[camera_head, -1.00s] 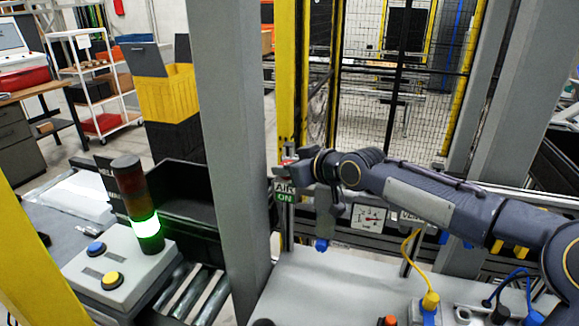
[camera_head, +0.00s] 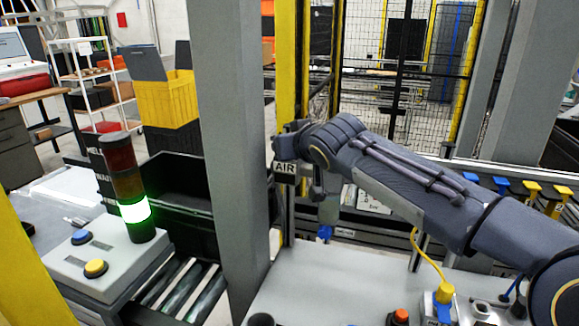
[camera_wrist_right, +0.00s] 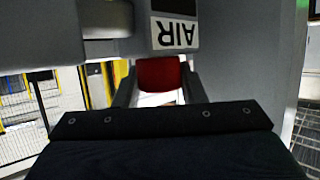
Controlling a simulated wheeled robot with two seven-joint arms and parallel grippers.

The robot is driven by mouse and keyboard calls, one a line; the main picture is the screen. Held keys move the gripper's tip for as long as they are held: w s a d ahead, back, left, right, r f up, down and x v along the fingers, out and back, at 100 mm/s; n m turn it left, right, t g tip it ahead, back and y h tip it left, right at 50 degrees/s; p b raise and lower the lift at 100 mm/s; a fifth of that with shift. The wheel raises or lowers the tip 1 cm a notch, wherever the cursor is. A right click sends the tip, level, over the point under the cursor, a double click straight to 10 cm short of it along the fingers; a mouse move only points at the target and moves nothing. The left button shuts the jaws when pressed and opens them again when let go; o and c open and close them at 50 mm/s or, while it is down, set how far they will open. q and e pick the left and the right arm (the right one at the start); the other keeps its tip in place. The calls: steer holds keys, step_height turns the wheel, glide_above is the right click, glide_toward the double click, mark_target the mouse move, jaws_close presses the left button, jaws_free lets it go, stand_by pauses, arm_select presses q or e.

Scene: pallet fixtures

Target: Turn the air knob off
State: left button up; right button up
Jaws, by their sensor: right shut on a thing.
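The red air knob (camera_wrist_right: 158,73) shows in the right wrist view, between the two fingers of my right gripper (camera_wrist_right: 158,88). My right gripper is shut on it. In the head view my right gripper (camera_head: 286,146) is at the grey post, just above the white AIR label (camera_head: 285,168), and hides the knob. The AIR label (camera_wrist_right: 174,32) appears upside down in the wrist view, with a dark panel beside it. No green ON field shows now. My left gripper is not in view.
A signal tower (camera_head: 128,190) with a lit segment stands on a grey control box (camera_head: 110,262) with blue and yellow buttons. A thick grey column (camera_head: 232,150) stands close left of my right gripper. A grey table surface (camera_head: 320,285) lies below my arm.

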steer(key=m+h+b, duration=0.2)
steer(key=b, duration=0.1)
steer(key=shift+a+f+m+t+h, duration=0.2)
steer(key=shift+f+m+t+h, duration=0.1)
steer(key=shift+t+h, duration=0.1)
steer(key=shift+r+m+h+b, duration=0.15)
steer(key=shift+m+h+b, duration=0.35)
steer(key=shift+m+h, duration=0.4)
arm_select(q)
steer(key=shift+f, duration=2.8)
arm_select(e)
steer(key=shift+d+r+m+h, duration=0.1)
steer(key=shift+m+h, duration=0.9)
steer(key=shift+h, duration=0.4)
steer(key=o, duration=1)
arm_select(q)
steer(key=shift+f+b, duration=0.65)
steer(key=shift+b, duration=0.1)
arm_select(e)
steer(key=v, duration=0.7)
steer(key=shift+s, duration=0.35)
